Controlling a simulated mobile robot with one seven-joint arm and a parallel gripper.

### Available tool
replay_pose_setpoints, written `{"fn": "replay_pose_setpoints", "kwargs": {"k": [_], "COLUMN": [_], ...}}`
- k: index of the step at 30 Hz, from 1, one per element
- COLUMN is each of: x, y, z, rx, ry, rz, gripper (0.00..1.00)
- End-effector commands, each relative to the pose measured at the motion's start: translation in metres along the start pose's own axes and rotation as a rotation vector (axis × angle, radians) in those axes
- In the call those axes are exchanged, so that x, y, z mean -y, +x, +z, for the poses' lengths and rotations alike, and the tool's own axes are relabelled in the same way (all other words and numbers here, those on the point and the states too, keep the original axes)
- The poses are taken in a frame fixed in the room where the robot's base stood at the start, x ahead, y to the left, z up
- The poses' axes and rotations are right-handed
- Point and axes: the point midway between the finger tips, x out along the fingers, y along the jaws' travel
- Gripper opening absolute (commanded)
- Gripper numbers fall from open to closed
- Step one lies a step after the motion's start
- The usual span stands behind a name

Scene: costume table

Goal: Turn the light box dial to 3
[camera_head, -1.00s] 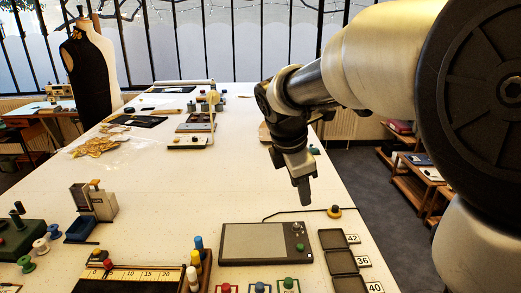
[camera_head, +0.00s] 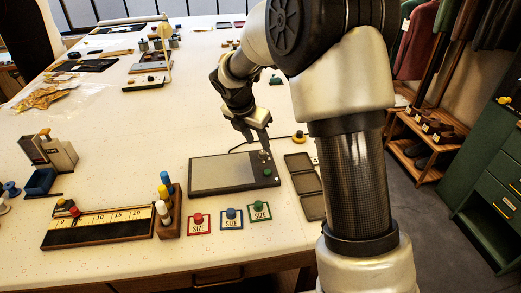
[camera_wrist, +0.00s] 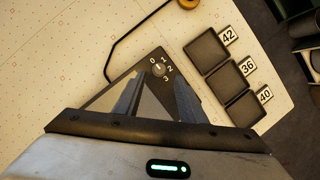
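The light box (camera_head: 222,174) is a flat dark box with a grey panel, lying on the white table. Its small round dial (camera_head: 264,155) is at the box's right end, by the far corner. In the wrist view the dial (camera_wrist: 158,70) has the marks 0, 1, 2 and 3 around its right side; I cannot tell which mark it points to. My gripper (camera_head: 262,143) is close above the dial, pointing down. In the wrist view its two fingers (camera_wrist: 157,92) are apart with nothing between them, and the dial shows just beyond the gap.
Dark trays (camera_head: 306,180) labelled 42, 36 and 40 in the wrist view lie right of the light box. A yellow knob (camera_head: 299,137) is behind, on a black cable. Size stamps (camera_head: 231,217) and a pegged wooden block (camera_head: 168,215) stand in front.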

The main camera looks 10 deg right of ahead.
Motion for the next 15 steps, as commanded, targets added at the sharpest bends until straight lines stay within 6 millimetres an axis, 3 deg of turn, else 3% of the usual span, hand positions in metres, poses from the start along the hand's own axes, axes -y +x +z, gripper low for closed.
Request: {"fn": "replay_pose_setpoints", "kwargs": {"k": [6,15], "x": [0.0,0.0], "y": [0.039,0.055], "z": [0.0,0.0], "rx": [-0.001,0.001], "ry": [0.001,0.001], "rz": [-0.001,0.001], "gripper": [0.37,0.37]}}
